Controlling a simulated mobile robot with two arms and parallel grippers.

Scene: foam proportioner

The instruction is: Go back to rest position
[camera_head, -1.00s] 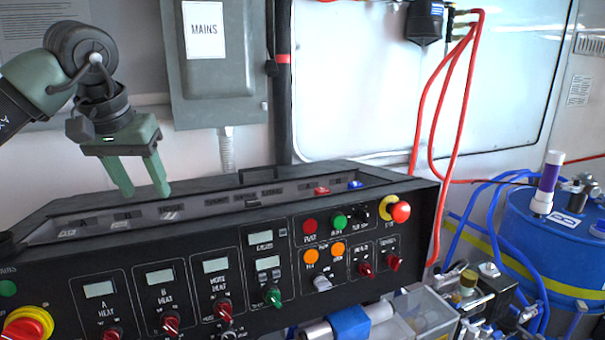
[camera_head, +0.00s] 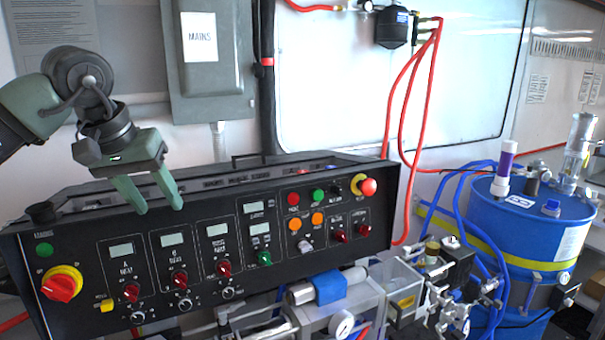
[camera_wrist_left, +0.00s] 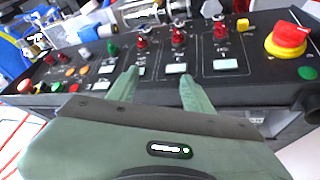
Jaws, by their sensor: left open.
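My left gripper (camera_head: 161,193) is open and empty in the head view. Its two green fingers point down, in front of the top left part of the black control panel (camera_head: 85,262). In the left wrist view the gripper (camera_wrist_left: 157,88) shows two spread fingers with nothing between them. The panel's displays and red knobs lie beyond the fingertips there. I cannot tell whether the fingers touch the panel. My right gripper is in neither view.
A red and yellow rotary switch (camera_head: 62,284) is at the panel's left. A grey MAINS box (camera_head: 212,85) hangs on the wall behind. A blue drum (camera_head: 520,225) with hoses stands at the right.

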